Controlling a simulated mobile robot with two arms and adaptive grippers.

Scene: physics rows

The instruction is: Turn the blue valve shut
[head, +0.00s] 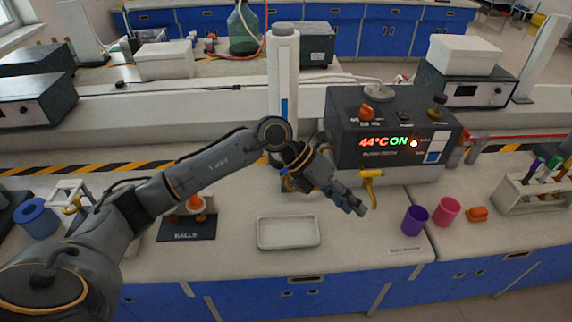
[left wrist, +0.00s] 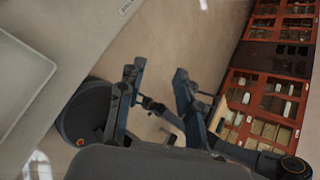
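I cannot make out a blue valve for certain in either view. A yellow tap-like handle (head: 371,186) shows in front of the heater unit, just right of my left gripper's fingers. My left gripper (head: 352,203) hangs over the bench, right of and above the white tray, pointing down to the right. In the left wrist view its two fingers (left wrist: 157,72) stand apart with nothing between them, only floor behind. Whether the fingers touch the yellow handle cannot be told. My right gripper is not in view.
The heater unit (head: 385,135) reads 44°C ON. A white tray (head: 288,246) lies below my arm. A purple cup (head: 414,220), a pink cup (head: 447,210) and a tube rack (head: 530,195) stand at right.

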